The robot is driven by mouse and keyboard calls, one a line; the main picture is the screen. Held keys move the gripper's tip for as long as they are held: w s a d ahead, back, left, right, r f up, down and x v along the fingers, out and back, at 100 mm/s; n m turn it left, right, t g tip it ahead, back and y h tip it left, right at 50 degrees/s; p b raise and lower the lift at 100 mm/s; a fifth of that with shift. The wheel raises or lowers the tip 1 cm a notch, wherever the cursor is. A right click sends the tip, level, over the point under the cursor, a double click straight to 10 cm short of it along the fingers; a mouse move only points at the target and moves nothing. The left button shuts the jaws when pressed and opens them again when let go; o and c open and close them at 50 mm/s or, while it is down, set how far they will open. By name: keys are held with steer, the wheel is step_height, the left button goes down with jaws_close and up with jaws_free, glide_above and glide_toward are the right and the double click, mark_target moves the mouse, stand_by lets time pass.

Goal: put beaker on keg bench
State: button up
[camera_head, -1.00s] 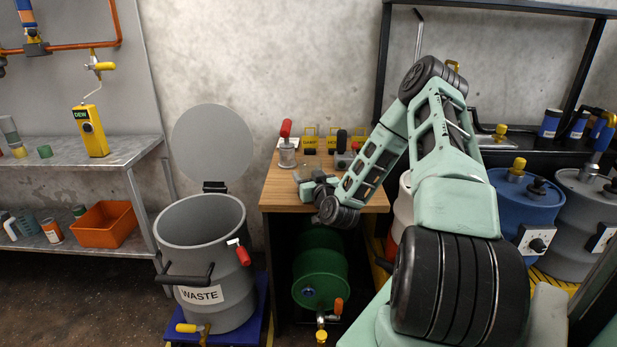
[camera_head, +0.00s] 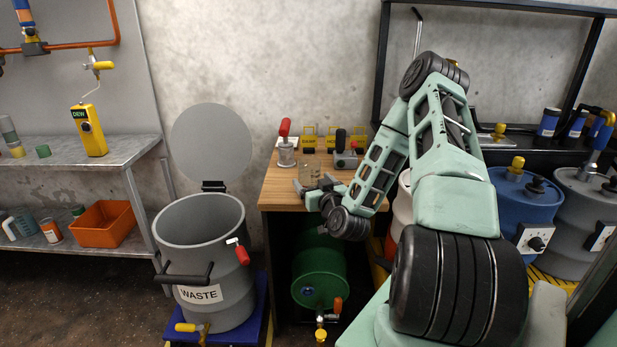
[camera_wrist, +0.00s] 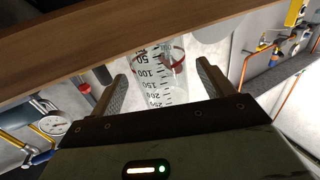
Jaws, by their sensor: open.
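A clear beaker (camera_head: 311,173) with dark graduation marks stands on the wooden top of the keg bench (camera_head: 283,197), near its front. My gripper (camera_head: 316,185) is open just in front of the beaker at the bench's front edge. In the wrist view, the beaker (camera_wrist: 158,84) appears upside down with a red band, between the two spread fingers of my gripper (camera_wrist: 161,74). Gaps show between the fingers and the glass. The bench top (camera_wrist: 70,42) crosses the upper part of that view.
A red-handled clamp (camera_head: 286,145), yellow padlocks (camera_head: 310,139) and a black-knobbed device (camera_head: 343,152) stand behind the beaker. A green drum (camera_head: 320,272) lies under the bench. The open waste bin (camera_head: 203,265) stands left, with its lid raised.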

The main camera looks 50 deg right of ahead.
steer(key=v, duration=0.7)
steer(key=w+a+n+g+y, duration=0.2)
steer(key=w+a+n+y, duration=0.4)
steer(key=a, duration=0.7)
steer(key=a+n+g+y, duration=0.3)
steer(key=a+g+y, duration=0.2)
steer(key=a, duration=1)
steer(key=s+a+r+n+g, duration=0.25)
steer(key=s+a+g, duration=0.25)
steer(key=s+a, duration=0.55)
steer(key=s+a+r+g+h, duration=0.1)
steer(key=s+a+r+g, duration=0.1)
steer(key=s, duration=0.5)
steer(key=s+a+r+n+g+h, duration=0.1)
steer(key=s+r, duration=0.3)
steer(key=s, duration=0.4)
steer(key=shift+s+a+r+g, duration=0.3)
steer(key=shift+a+r+g, duration=0.15)
steer(key=shift+a, duration=0.35)
steer(key=shift+n, duration=0.25)
